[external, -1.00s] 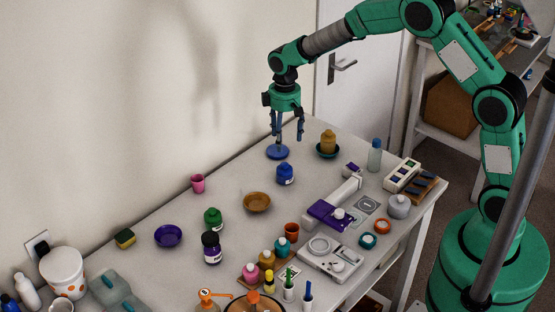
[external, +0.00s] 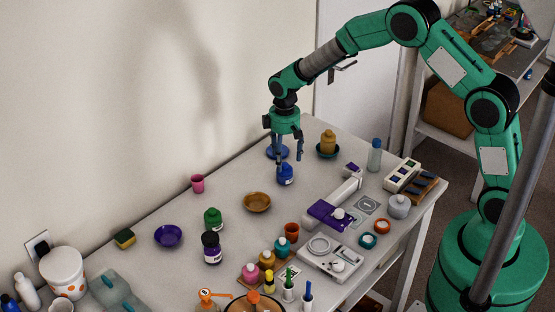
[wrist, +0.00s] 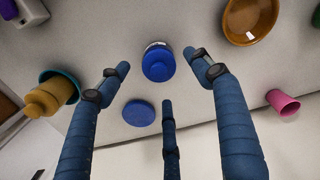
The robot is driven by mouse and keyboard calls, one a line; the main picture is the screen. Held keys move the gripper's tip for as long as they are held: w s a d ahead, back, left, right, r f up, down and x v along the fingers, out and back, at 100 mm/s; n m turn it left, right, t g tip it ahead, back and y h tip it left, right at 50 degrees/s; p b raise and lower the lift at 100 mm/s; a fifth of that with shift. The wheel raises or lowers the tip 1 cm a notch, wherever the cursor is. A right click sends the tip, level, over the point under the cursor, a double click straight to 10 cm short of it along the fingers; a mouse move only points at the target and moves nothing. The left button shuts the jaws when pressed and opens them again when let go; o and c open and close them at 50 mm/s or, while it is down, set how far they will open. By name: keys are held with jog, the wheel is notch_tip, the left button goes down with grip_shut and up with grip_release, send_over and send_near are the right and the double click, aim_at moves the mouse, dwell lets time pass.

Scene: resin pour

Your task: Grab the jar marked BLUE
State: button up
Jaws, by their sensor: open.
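The blue jar (external: 286,175) stands upright on the table with a blue lid and a pale label whose lettering is too small to read. In the wrist view the blue jar (wrist: 158,62) shows from above, near the tips of the fingers. My gripper (external: 287,165) is open, its fingers pointing down just above and around the jar's upper part. In the wrist view my gripper (wrist: 160,75) has three blue fingers spread apart, with the jar between the two outer tips; I cannot tell whether any finger touches it.
A flat blue dish (wrist: 139,113) lies close to the jar. Clear table lies left of the jar.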

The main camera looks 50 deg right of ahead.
aim_at(285, 164)
jog(key=shift+f, duration=0.15)
jog(key=shift+d+f, duration=0.1)
jog(key=shift+f, duration=2.4)
jog(key=c, duration=1.4)
jog(key=shift+o, duration=0.2)
jog(key=shift+r, duration=5.05)
